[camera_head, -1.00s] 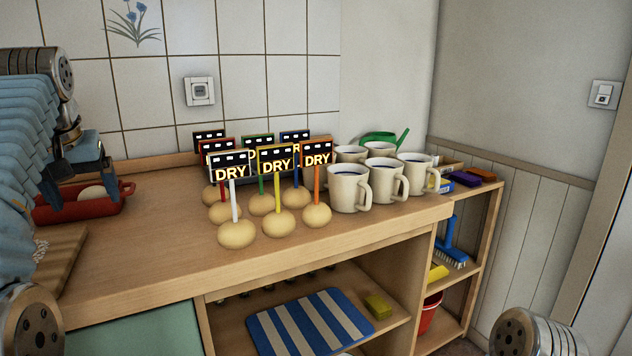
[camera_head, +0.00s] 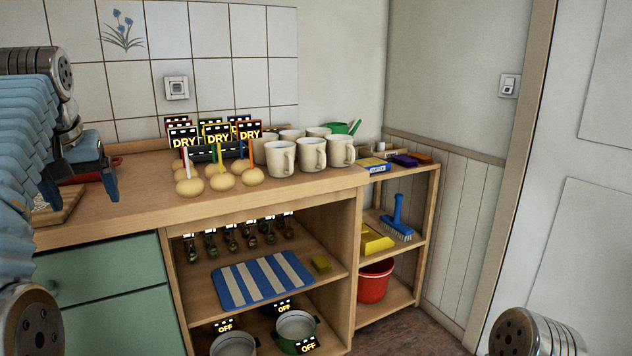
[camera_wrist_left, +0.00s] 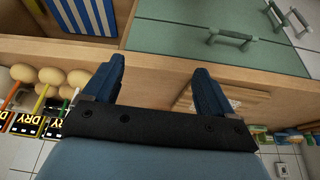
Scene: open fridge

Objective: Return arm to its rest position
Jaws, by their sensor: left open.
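My left arm comes in from the left in the head view, and its gripper (camera_head: 82,178) hangs near the left part of the wooden counter (camera_head: 130,205). Its two blue fingers are apart and nothing shows between them. In the left wrist view my left gripper (camera_wrist_left: 155,75) also shows open and empty, over the counter edge with a wooden board (camera_wrist_left: 225,98) beyond it. Part of a rounded metal joint of mine shows at the bottom right of the head view. My right gripper is not in view.
Several potato-like holders (camera_head: 222,182) with "DRY" signs (camera_head: 218,137) stand on the counter beside several cream mugs (camera_head: 312,153). Below are a striped mat (camera_head: 262,280), pots (camera_head: 297,325) and green cabinet doors (camera_head: 105,280). A side shelf holds a red bucket (camera_head: 374,282).

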